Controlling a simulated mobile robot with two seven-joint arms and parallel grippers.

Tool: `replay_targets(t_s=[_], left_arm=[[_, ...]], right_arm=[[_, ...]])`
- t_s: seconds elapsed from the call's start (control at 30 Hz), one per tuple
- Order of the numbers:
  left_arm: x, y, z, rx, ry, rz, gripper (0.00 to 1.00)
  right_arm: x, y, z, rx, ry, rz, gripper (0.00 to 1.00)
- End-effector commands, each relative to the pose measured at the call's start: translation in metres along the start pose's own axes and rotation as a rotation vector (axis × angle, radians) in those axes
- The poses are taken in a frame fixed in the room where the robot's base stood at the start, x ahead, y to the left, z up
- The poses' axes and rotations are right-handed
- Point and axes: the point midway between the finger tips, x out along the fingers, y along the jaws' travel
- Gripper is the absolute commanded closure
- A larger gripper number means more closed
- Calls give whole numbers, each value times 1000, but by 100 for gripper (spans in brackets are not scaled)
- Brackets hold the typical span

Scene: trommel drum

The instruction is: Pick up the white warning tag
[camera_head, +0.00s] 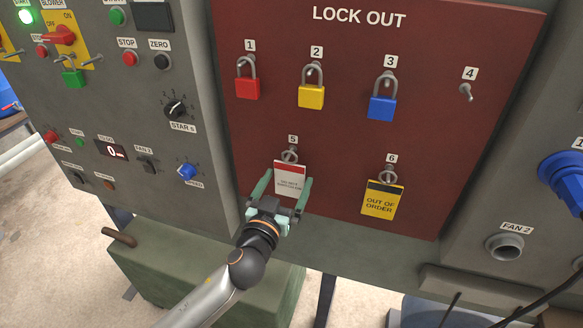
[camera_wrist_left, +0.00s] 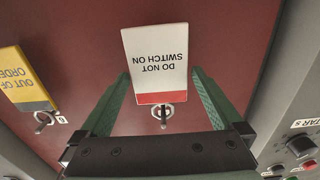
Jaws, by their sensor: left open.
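The white warning tag (camera_head: 289,181) has a red top band and hangs from hook 5 on the dark red lock-out board (camera_head: 340,130). My left gripper (camera_head: 283,187) is open, with one green finger on each side of the tag in the head view. In the left wrist view the tag (camera_wrist_left: 156,62) appears upside down, its text reading "DO NOT SWITCH ON". There the left gripper's fingers (camera_wrist_left: 156,92) flank its lower part, with gaps on both sides. Whether the tag lies fully between the fingers in depth is hard to tell. My right gripper is not seen.
A yellow "OUT OF ORDER" tag (camera_head: 381,200) hangs on hook 6 to the right. Red (camera_head: 247,86), yellow (camera_head: 311,95) and blue (camera_head: 382,106) padlocks hang above. Hook 4 (camera_head: 466,92) is bare. A blue knob (camera_head: 188,172) sits on the left panel.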

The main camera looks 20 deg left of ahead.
Motion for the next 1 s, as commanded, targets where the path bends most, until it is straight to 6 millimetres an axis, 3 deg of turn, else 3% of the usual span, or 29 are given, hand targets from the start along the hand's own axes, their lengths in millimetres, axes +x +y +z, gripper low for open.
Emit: replay_targets(t_s=[0.37, 0.9, 1.0], left_arm=[[-2, 2, 0, 0, 0, -1, 0], [-2, 1, 0, 0, 0, -1, 60], [-2, 1, 0, 0, 1, -1, 67]], right_arm=[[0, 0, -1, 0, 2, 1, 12], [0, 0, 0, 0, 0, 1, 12], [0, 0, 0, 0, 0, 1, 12]])
